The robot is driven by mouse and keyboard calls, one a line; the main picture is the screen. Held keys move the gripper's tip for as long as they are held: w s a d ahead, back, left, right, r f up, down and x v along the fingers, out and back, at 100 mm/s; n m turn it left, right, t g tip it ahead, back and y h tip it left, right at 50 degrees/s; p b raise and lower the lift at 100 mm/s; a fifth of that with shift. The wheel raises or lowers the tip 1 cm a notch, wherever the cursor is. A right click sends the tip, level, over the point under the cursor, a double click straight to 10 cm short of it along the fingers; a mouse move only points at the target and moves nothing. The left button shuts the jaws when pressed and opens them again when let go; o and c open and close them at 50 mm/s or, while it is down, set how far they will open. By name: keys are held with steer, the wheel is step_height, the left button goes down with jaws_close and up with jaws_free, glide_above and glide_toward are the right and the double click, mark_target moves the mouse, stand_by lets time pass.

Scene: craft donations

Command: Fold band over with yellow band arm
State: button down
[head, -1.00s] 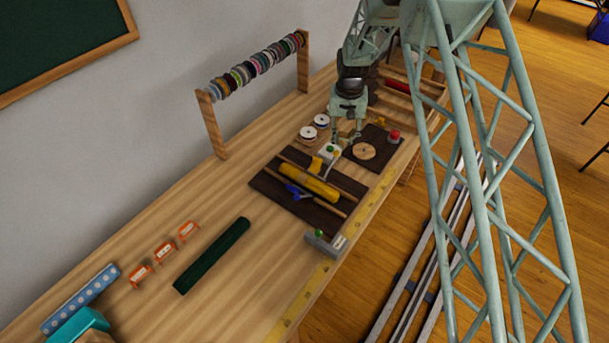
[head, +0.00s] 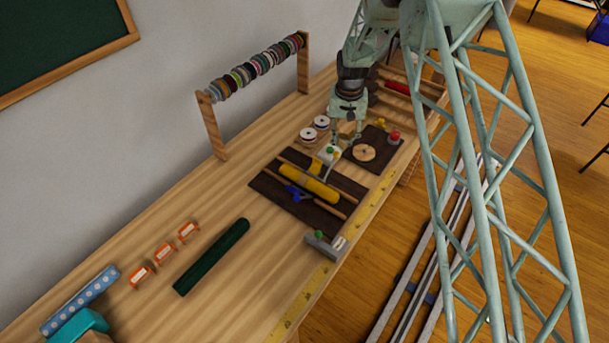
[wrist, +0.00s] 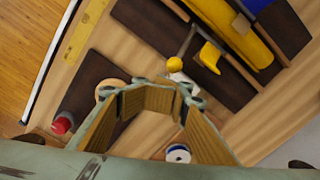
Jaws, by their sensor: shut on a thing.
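A yellow roll (head: 310,184) lies on a dark board (head: 268,182) between wooden rods; it also shows at the top of the wrist view (wrist: 240,35). The yellow band arm (head: 315,165) is at the roll's right end, and its yellow plate (wrist: 209,56) shows in the wrist view. A thin rod with a yellow ball knob (wrist: 175,64) lies beside that plate. My gripper (wrist: 163,83) has its fingertips at the knob and is shut on it, though the contact is partly hidden. In the head view my gripper (head: 344,138) is above the board's right end.
A blue arm (head: 297,191) sits at the board's near side. A pale box with a green button (head: 330,151) stands close to my gripper. A second dark board with a round wooden disc (head: 364,152) and a red button (head: 394,137) lies to the right. White spools (head: 308,134) stand behind.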

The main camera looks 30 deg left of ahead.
steer(key=shift+s, duration=0.15)
stand_by(0.5)
steer(key=shift+s+a+b, duration=0.4)
steer(key=shift+s+b, duration=0.25)
steer(key=shift+s, duration=2.1)
steer(key=shift+s+a+b, duration=0.4)
steer(key=shift+s+b, duration=0.3)
steer(key=shift+s, duration=2.05)
steer(key=shift+s+a+b, duration=0.4)
steer(key=shift+s+b, duration=0.25)
steer(key=shift+s, duration=2.1)
steer(key=shift+r, duration=0.1)
step_height(320, 180, up, 9)
steer(key=p, duration=0.2)
